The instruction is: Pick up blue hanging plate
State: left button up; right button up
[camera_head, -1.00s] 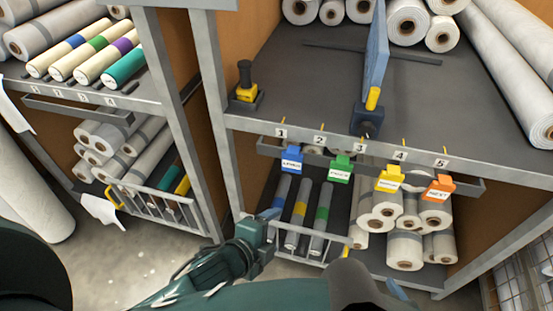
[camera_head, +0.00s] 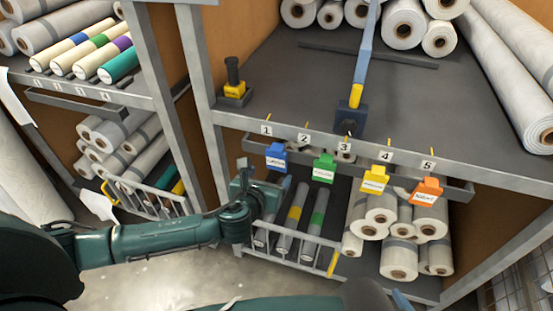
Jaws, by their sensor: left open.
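The blue hanging plate (camera_head: 277,157) with a white label hangs on the rail under hook number 1, at the left end of the row. My left gripper (camera_head: 262,182) is open, just below and left of the blue plate, in front of the lower rack. Its fingers are small and partly dark in the view, and I cannot tell whether they touch the plate. Nothing shows between them. My right gripper is not in view.
Green (camera_head: 324,168), yellow (camera_head: 376,180) and orange (camera_head: 427,190) plates hang to the right on the same rail (camera_head: 456,192). White rolls (camera_head: 398,255) and a wire basket (camera_head: 300,252) are below. A grey post (camera_head: 200,100) stands to the left.

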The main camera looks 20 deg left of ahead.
aim_at(276, 167)
pick_arm(q)
jog(key=shift+x, duration=2.8)
jog(key=shift+s, duration=0.1)
jog(key=shift+c, duration=0.2)
jog(key=c, duration=0.9)
